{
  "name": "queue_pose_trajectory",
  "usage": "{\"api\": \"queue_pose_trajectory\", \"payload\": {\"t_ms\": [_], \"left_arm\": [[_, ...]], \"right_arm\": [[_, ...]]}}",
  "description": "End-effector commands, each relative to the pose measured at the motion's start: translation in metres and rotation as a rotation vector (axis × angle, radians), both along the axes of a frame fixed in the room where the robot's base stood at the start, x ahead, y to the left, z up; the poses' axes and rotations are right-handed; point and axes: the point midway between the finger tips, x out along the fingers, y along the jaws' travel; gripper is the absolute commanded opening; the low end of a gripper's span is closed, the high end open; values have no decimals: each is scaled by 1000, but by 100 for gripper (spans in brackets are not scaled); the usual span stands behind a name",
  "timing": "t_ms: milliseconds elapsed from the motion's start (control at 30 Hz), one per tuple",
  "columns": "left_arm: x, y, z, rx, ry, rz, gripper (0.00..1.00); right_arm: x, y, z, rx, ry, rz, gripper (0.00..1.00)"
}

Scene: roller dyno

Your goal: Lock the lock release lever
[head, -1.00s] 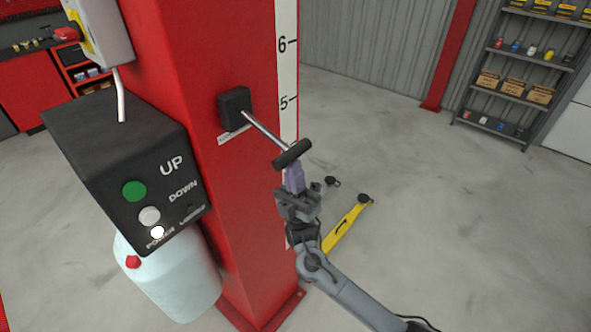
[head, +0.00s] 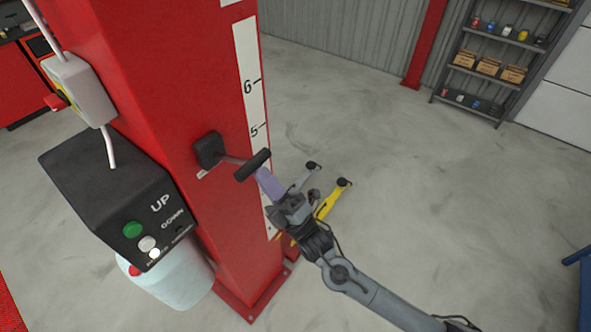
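The lock release lever is a metal rod with a black crossbar handle (head: 252,165). The rod comes out of a black mount (head: 208,149) on the front of the red lift column (head: 160,95). My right gripper (head: 267,183) reaches up from the lower right, its purple fingertips at the underside of the handle. The handle hides the very tips, so contact and the gap between the fingers cannot be made out. My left gripper is not in view.
A black control box (head: 120,195) with UP and DOWN buttons sits left of the lever, above a pale tank (head: 175,280). Yellow (head: 333,199) and grey lift arms lie low behind my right gripper. Open floor stretches to the right; shelves (head: 500,70) stand far back.

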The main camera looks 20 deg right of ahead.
Motion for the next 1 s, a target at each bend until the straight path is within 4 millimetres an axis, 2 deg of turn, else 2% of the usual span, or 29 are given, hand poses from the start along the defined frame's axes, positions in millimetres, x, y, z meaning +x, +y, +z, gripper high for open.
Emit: {"api": "queue_pose_trajectory", "payload": {"t_ms": [33,100,400,1000], "left_arm": [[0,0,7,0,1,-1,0],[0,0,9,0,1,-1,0],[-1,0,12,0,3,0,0],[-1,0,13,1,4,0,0]], "right_arm": [[2,5,10,4,-3,6,0],[4,9,15,5,-5,12,0],[9,15,31,7,-7,20,0],[9,17,40,11,-18,23,0]]}}
